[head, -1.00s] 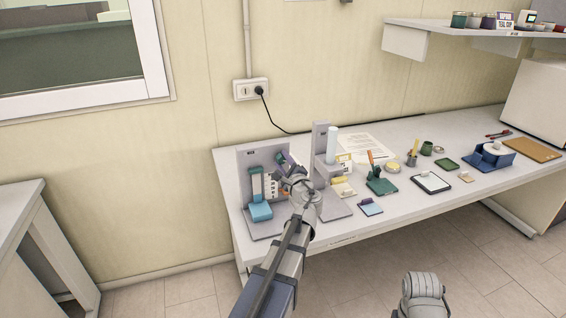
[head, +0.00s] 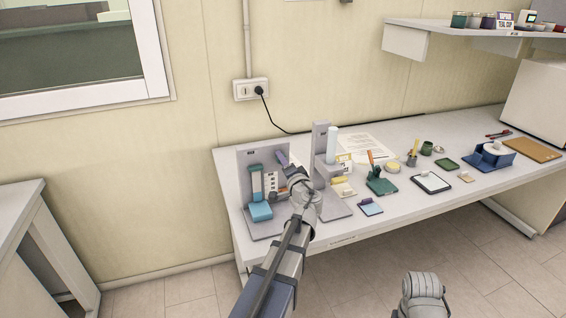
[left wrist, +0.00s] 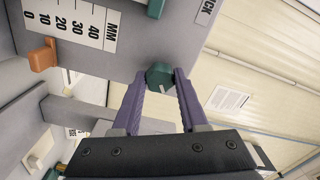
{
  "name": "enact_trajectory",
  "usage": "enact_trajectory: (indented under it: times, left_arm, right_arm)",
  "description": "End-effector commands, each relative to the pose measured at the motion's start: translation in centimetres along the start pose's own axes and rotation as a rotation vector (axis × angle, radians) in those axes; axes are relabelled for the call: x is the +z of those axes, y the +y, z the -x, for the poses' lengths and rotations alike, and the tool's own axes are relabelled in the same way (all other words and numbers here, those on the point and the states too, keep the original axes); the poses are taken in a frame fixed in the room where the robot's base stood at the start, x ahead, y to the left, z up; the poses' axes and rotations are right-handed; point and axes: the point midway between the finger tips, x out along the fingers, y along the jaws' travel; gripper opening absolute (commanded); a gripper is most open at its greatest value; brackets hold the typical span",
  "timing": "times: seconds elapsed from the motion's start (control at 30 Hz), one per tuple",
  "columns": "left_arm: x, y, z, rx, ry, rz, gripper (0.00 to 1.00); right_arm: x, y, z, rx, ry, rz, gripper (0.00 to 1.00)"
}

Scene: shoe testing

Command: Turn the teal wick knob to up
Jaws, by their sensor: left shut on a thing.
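In the left wrist view, the teal wick knob (left wrist: 159,76) sits on a grey panel (left wrist: 130,55). It is between the tips of my left gripper's purple fingers, and a pale mark shows on its face. My left gripper (left wrist: 160,82) is shut on the knob. In the head view, the left gripper (head: 283,160) reaches the wick device's grey upright panel (head: 244,160) at the left end of the table. The knob is too small or hidden to make out there. The panel carries a teal piece (head: 255,168) above a light blue strip, with a blue block (head: 260,211) below.
A white millimetre scale (left wrist: 85,25) and an orange marker (left wrist: 42,55) are close to the fingers. A grey stand (head: 321,150) with a white cylinder is just right of my arm. Small tools and trays fill the white table (head: 400,208) further right.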

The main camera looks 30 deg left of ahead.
Motion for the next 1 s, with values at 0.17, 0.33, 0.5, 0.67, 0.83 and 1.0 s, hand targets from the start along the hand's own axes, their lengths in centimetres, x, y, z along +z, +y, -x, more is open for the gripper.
enact_trajectory:
  times: [0.17, 0.33, 0.5, 0.67, 0.83, 1.0]
  left_arm:
    - [0.08, 0.06, 0.08, 0.001, -0.001, 0.169, 0.0]
    - [0.08, 0.07, 0.09, 0.001, -0.001, 0.33, 0.0]
    - [0.08, 0.08, 0.09, 0.002, -0.001, 0.491, 0.0]
    - [0.08, 0.1, 0.1, 0.002, -0.002, 0.635, 0.0]
    - [0.08, 0.11, 0.1, 0.002, -0.002, 0.766, 0.0]
    - [0.09, 0.11, 0.11, 0.001, -0.002, 0.87, 0.0]
  right_arm:
    - [0.0, 0.0, -0.04, 0.0, 0.0, 0.0, 0.5]
    - [0.0, -0.01, -0.05, 0.0, 0.0, 0.0, 0.5]
    - [0.0, -0.01, -0.06, 0.0, 0.0, 0.0, 0.5]
    - [0.0, -0.01, -0.07, 0.0, 0.0, 0.0, 0.5]
    - [0.0, -0.01, -0.07, 0.0, 0.0, 0.0, 0.5]
    - [0.0, -0.01, -0.08, 0.0, 0.0, 0.0, 0.5]
